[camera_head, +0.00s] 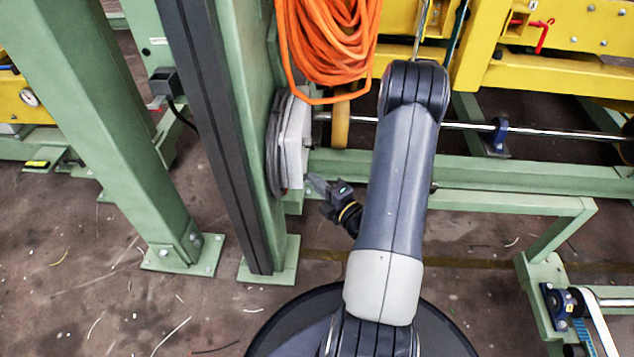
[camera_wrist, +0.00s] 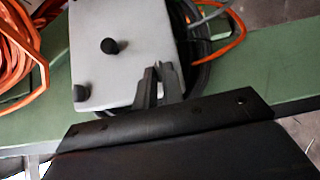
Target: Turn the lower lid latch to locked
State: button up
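A light grey box (camera_head: 297,138) is mounted on the green post in the head view, seen nearly edge-on. In the wrist view the lid of the grey box (camera_wrist: 140,30) faces me, with a black round knob (camera_wrist: 110,46) near its middle and another black knob (camera_wrist: 81,92) near a corner. I cannot tell whether either knob is a latch, or its turn position. My gripper (camera_head: 312,180) is at the lower end of the box in the head view. In the wrist view my gripper's fingertips (camera_wrist: 157,68) lie close together over the box's edge; whether they hold anything is hidden.
A coil of orange cable (camera_head: 328,40) hangs above the box. Black cable (camera_head: 273,140) is looped behind it. The green post (camera_head: 243,130) stands beside it, and a steel shaft (camera_head: 460,126) with a tan roller (camera_head: 340,123) runs to the right. The floor below is mostly clear.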

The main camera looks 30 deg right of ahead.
jog(key=o, duration=0.4)
jog(key=shift+o, duration=0.2)
jog(key=shift+r, duration=0.1)
